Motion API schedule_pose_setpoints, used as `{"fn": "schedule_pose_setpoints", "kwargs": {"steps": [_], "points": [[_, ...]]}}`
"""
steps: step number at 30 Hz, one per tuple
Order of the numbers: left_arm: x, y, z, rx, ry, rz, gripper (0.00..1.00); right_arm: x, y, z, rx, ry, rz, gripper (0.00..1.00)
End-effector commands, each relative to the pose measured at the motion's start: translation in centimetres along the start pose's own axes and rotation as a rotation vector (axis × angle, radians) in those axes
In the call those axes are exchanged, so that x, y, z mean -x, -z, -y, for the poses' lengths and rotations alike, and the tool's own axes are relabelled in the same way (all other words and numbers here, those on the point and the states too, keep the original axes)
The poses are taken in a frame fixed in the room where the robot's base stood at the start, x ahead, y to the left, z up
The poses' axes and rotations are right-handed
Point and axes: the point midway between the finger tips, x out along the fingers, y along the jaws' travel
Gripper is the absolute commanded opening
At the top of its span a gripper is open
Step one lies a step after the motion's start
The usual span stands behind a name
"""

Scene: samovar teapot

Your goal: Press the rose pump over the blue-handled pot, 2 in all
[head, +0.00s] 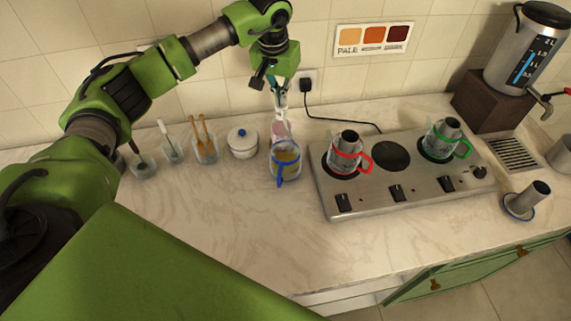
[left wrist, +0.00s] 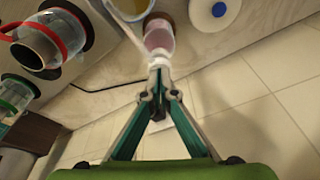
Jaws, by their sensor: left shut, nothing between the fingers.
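The rose pump (head: 281,129) is a pink bottle with a pale top, standing on the counter behind the blue-handled pot. It also shows in the left wrist view (left wrist: 159,38). The blue-handled pot (head: 286,160) is glass with yellowish liquid and stands just in front of the pump; part of it shows at the top of the left wrist view (left wrist: 131,6). My left gripper (head: 279,103) points down over the pump's top, fingers shut and empty. In the left wrist view its tips (left wrist: 159,72) are at the pump's top; I cannot tell whether they touch. My right gripper is not in view.
A white lidded jar (head: 243,143) and glass jars with utensils (head: 204,144) stand left of the pump. A hotplate (head: 391,158) with red- and green-handled pots is at right. A cord (head: 338,120) runs behind it. The front counter is clear.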

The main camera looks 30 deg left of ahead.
Motion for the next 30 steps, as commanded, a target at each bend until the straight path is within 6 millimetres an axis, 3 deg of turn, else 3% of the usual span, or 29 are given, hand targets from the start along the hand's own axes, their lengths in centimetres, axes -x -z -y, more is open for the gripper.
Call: {"fn": "schedule_pose_setpoints", "kwargs": {"steps": [9,24,30], "points": [[-0.3,-0.3,0.0,-0.001,0.002,0.008,0.0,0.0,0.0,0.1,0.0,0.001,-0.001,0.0],[2.5,0.4,0.0,-0.001,0.001,0.006,0.0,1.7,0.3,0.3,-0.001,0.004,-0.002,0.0],[2.6,0.4,0.0,-0.001,0.001,0.005,0.0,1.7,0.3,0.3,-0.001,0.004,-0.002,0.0]]}}
